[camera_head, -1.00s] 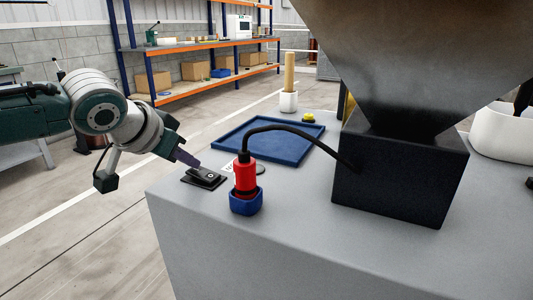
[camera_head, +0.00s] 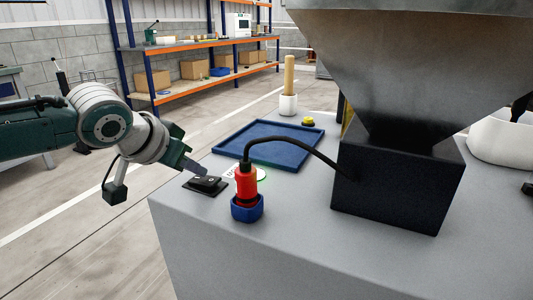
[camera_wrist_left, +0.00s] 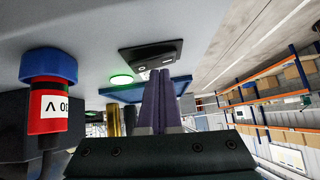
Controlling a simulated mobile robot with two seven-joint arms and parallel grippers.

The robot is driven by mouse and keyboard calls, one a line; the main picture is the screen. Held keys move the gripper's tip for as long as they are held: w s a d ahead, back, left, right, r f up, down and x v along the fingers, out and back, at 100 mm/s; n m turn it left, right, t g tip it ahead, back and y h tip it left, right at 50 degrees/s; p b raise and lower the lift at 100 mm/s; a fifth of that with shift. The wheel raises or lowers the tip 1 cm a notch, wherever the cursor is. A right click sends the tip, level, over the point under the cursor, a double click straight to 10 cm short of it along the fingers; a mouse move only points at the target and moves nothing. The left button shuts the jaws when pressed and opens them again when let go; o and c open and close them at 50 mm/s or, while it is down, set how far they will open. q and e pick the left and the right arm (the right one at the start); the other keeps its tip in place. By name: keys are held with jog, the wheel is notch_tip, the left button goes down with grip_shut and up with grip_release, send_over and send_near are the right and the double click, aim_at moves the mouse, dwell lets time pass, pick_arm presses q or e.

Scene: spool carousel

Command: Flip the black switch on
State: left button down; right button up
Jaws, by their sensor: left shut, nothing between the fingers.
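The black switch (camera_head: 205,186) sits on a dark plate near the left edge of the grey table. In the left wrist view the switch (camera_wrist_left: 152,53) shows pale marks on its rocker. My left gripper (camera_head: 205,171) is shut and empty, its fingertips right by the switch; whether they touch it I cannot tell. The purple-grey fingers (camera_wrist_left: 160,78) lie together in the left wrist view. A round indicator (camera_head: 262,175) behind the red plug glows green, and it also shows lit in the left wrist view (camera_wrist_left: 121,79). My right gripper is not in view.
A red plug (camera_head: 246,184) in a blue socket (camera_head: 247,210) stands close right of the switch, its black cable running to a black box (camera_head: 390,190) under a metal hopper. A blue tray (camera_head: 268,145) lies behind. The front table top is clear.

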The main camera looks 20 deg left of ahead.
pick_arm(q)
jog(key=r+p, duration=0.1)
jog(key=p, duration=0.1)
jog(key=r+p, duration=0.4)
jog(key=shift+a+r, duration=0.15)
jog(key=shift+a, duration=0.15)
jog(key=a+p+v, duration=0.1)
jog(key=p+v, duration=0.1)
jog(key=v, duration=0.7)
jog(key=shift+s+a+f, duration=0.25)
jog(key=shift+f, duration=0.1)
jog(key=s+d+r+m+g+h+p, duration=0.1)
jog(key=s+d+r+m+g+p, duration=0.2)
jog(key=s+d+p, duration=0.95)
jog(key=s+r+n+g, duration=0.2)
jog(key=s+r+g, duration=0.15)
jog(key=s, duration=0.85)
notch_tip(320, 180, up, 38)
jog(key=t+p, duration=0.1)
jog(key=p, duration=3.7)
jog(key=shift+d+y, duration=0.4)
jog(key=shift+w, duration=0.1)
